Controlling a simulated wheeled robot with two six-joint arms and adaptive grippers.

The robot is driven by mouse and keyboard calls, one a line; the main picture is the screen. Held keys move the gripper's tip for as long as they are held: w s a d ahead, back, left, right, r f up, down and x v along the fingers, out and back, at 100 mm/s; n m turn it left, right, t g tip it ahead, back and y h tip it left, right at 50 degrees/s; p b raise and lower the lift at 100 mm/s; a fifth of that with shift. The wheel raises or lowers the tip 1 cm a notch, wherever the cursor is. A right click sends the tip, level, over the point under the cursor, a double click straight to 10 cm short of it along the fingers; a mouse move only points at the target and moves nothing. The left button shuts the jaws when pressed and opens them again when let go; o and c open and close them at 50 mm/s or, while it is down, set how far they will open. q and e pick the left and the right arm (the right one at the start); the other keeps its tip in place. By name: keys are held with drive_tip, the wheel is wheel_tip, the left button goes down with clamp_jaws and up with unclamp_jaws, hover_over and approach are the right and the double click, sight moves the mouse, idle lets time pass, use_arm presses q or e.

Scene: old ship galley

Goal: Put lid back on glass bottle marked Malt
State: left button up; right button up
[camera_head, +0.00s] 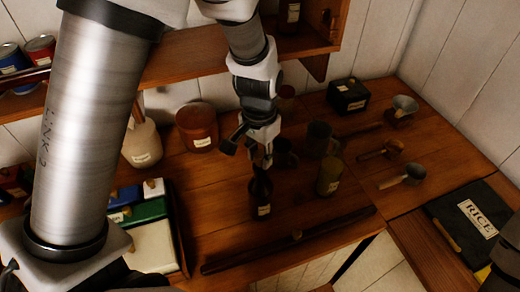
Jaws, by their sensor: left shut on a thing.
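A dark glass bottle (261,197) with a small pale label stands upright on the wooden counter. The label is too small to read, so I cannot confirm that it says Malt. My left gripper (258,156) is just above the bottle's neck, pointing down. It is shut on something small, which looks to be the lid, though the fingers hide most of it. I cannot tell whether the lid touches the bottle's mouth. My right gripper is not in view; only a dark part of my right arm seems to show at the lower right edge.
An olive jar (329,177) and dark mugs (319,140) stand close on the right. A red-brown pot (198,127) and a cream jar (142,146) are behind left. Scoops (411,174) lie at right, near the RICE box (478,217). A wooden rail (290,240) edges the front.

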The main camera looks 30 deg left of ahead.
use_arm(q)
drive_tip(key=shift+s+d, duration=0.1)
idle(0.4)
drive_tip(key=shift+p, duration=0.3)
drive_tip(key=shift+f+p, duration=0.15)
drive_tip(key=shift+p, duration=0.25)
idle(1.5)
drive_tip(key=o, duration=1.3)
